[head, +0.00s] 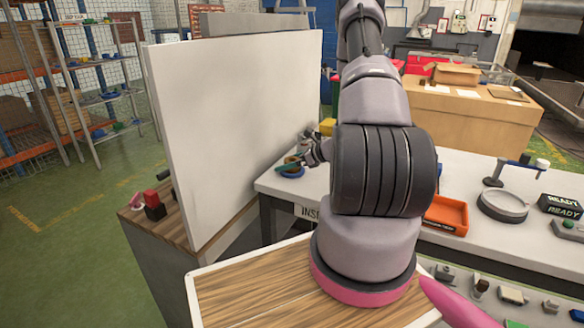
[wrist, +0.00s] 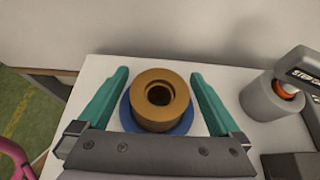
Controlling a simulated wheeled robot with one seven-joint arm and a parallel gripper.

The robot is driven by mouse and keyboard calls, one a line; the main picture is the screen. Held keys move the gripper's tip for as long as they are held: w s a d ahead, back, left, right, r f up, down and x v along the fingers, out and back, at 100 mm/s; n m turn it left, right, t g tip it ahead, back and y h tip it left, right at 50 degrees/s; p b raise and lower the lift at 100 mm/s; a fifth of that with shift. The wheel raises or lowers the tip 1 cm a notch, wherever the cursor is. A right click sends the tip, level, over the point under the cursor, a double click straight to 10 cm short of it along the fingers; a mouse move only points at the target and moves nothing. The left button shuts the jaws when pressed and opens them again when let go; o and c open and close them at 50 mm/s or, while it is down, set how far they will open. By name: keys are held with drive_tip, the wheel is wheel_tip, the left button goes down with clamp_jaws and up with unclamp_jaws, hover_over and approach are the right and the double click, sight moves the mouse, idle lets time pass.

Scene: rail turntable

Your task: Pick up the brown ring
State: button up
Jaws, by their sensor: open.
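The brown ring (wrist: 174,119) is a thick, round, ochre-brown piece with a dark central hole. It sits on a blue round base (wrist: 126,118) at the corner of a white table. My gripper (wrist: 159,77) is open, with one teal finger on the left of the ring and one on the right. Gaps show between the fingers and the ring, so nothing is held. In the head view, my gripper (head: 293,165) is small, at the far corner of the table, just over the blue base (head: 292,174). The ring is mostly hidden there.
A tall white panel (head: 235,120) stands just beside the table corner. An orange tray (head: 446,215) and a grey round ring (head: 502,205) lie farther right on the white table (head: 470,170).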

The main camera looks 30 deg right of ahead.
drive_tip(key=shift+w+a+f, duration=0.3)
drive_tip(key=shift+w+a, duration=0.05)
drive_tip(key=shift+w, duration=0.1)
clamp_jaws()
drive_tip(key=shift+r, duration=0.2)
